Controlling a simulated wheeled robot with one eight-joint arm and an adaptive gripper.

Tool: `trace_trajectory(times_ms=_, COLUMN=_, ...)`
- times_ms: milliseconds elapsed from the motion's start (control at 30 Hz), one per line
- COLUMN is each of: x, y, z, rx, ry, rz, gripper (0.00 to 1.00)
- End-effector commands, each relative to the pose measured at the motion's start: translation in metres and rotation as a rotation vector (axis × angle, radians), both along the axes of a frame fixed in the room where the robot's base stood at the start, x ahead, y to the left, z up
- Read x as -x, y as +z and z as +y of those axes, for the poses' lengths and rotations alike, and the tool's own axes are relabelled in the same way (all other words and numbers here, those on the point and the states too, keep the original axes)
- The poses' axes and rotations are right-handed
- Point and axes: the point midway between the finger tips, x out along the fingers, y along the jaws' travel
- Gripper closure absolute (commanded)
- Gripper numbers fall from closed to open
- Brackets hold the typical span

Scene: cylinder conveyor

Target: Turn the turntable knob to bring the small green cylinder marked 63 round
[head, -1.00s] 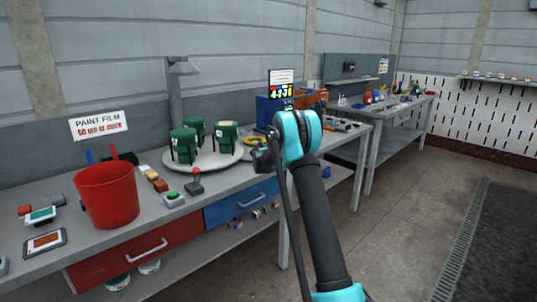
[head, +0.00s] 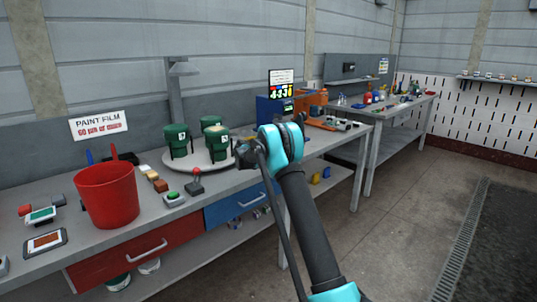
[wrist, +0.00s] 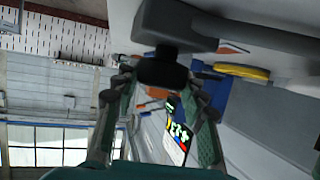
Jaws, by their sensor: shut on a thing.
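Several green cylinders in dark stands sit on the round pale turntable (head: 193,169) in the head view: one at the left (head: 177,140), one at the back right (head: 211,123) and one at the front right (head: 218,145). Their marks are too small to read, so I cannot tell which is 63. In the wrist view my gripper (wrist: 163,71) is shut on a black knob (wrist: 165,72), with one finger on each side. In the head view my arm mostly hides the gripper and the knob, at the turntable's right edge.
A red bucket (head: 106,197), a red-topped joystick (head: 196,182) and a green button box (head: 174,198) stand in front of and left of the turntable. A blue box with a display (head: 281,87) stands behind my arm. Floor to the right is clear.

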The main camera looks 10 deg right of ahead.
Motion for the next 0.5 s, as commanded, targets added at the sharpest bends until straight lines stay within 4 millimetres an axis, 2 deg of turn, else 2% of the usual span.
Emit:
trace_trajectory(times_ms=233, x=0.0005, y=-0.0015, z=-0.0001, rx=-0.002, ry=-0.001, rz=0.002, gripper=0.87)
trace_trajectory(times_ms=267, x=0.0005, y=-0.0016, z=-0.0001, rx=-0.002, ry=-0.001, rz=0.002, gripper=0.57)
trace_trajectory(times_ms=433, x=0.0004, y=-0.0011, z=-0.0001, rx=-0.002, ry=0.0, rz=0.001, gripper=0.37)
trace_trajectory(times_ms=500, x=0.0003, y=-0.0009, z=-0.0001, rx=-0.002, ry=0.0, rz=0.001, gripper=0.37)
